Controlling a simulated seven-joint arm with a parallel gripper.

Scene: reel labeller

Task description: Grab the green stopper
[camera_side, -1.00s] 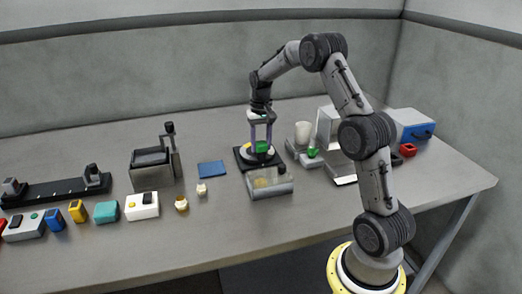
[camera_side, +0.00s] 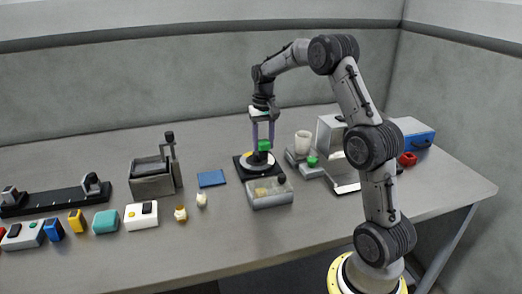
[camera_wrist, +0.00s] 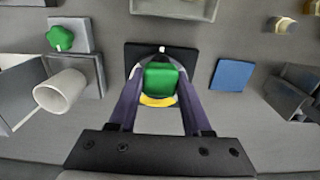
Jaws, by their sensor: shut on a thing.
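The green stopper (camera_side: 264,145) is a small green block held between the purple fingers of my gripper (camera_side: 263,140). In the wrist view the green stopper (camera_wrist: 160,79) fills the gap between the two fingertips of my gripper (camera_wrist: 160,85), with both fingers against its sides. In the side view it is raised above a round white-and-yellow piece on a black square base (camera_side: 240,166). The black base (camera_wrist: 133,53) also shows beneath it in the wrist view. The stopper hides part of what lies under it.
A clear box (camera_side: 270,196) stands in front of the base, and a blue pad (camera_side: 211,179) lies to its left. A white cup (camera_side: 303,142) and a green knob (camera_side: 312,161) are to the right. A grey machine with a lever (camera_side: 152,181) stands farther left.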

